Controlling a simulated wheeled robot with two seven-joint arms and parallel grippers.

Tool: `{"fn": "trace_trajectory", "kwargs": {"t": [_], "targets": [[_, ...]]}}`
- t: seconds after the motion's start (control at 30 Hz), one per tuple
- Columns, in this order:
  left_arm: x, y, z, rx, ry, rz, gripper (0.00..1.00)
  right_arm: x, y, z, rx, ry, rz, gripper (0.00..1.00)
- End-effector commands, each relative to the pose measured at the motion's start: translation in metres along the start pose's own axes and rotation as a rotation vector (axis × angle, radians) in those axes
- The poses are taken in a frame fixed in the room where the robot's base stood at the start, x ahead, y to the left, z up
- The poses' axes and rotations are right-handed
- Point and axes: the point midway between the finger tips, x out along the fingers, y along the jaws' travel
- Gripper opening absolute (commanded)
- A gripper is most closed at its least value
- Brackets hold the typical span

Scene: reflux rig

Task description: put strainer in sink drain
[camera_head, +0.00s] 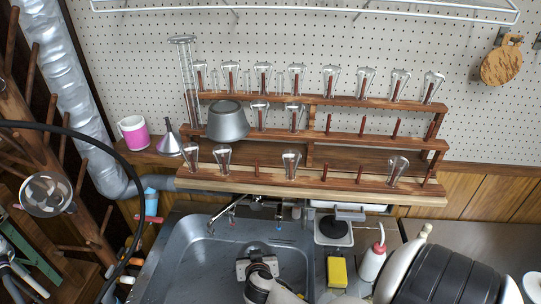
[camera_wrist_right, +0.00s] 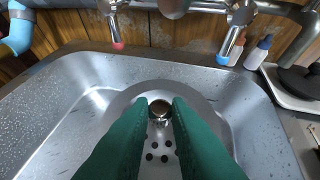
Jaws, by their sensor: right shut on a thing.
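My right gripper (camera_wrist_right: 160,106) has green fingers closed on the small round knob of the strainer (camera_wrist_right: 159,146), over the sink basin. Several dark holes in the strainer show between and below the fingers. A wide round grey rim (camera_wrist_right: 123,98) surrounds it; I cannot tell whether this belongs to the strainer or the drain. The drain opening is hidden, and whether the strainer is seated is unclear. In the head view the right gripper (camera_head: 257,268) is over the sink (camera_head: 190,262), its fingertips hidden. My left gripper is not in view.
Taps (camera_head: 226,210) stand at the sink's back edge. A wooden rack (camera_head: 310,184) of glassware is behind. A yellow sponge (camera_head: 337,272) and a white bottle (camera_head: 373,262) stand to the right. The basin left of the gripper is clear.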

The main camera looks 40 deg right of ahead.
Motion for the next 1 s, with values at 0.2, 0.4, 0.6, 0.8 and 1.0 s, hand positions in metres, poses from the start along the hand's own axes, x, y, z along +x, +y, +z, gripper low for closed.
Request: {"fn": "trace_trajectory", "kwargs": {"t": [0.2, 0.4, 0.6, 0.8, 1.0], "targets": [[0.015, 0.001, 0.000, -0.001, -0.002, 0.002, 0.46, 0.026, -0.030, -0.091, -0.013, 0.007, 0.012, 0.00], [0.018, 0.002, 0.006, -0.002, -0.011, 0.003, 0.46, 0.030, -0.042, -0.126, -0.018, 0.002, 0.029, 0.00], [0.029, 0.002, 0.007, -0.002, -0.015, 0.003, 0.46, 0.048, -0.043, -0.156, -0.022, 0.001, 0.033, 0.00], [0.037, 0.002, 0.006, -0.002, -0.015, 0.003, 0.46, 0.063, -0.043, -0.177, -0.020, 0.000, 0.032, 0.00], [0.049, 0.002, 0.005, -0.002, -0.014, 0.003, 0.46, 0.078, -0.043, -0.198, -0.022, 0.000, 0.031, 0.00]]}}
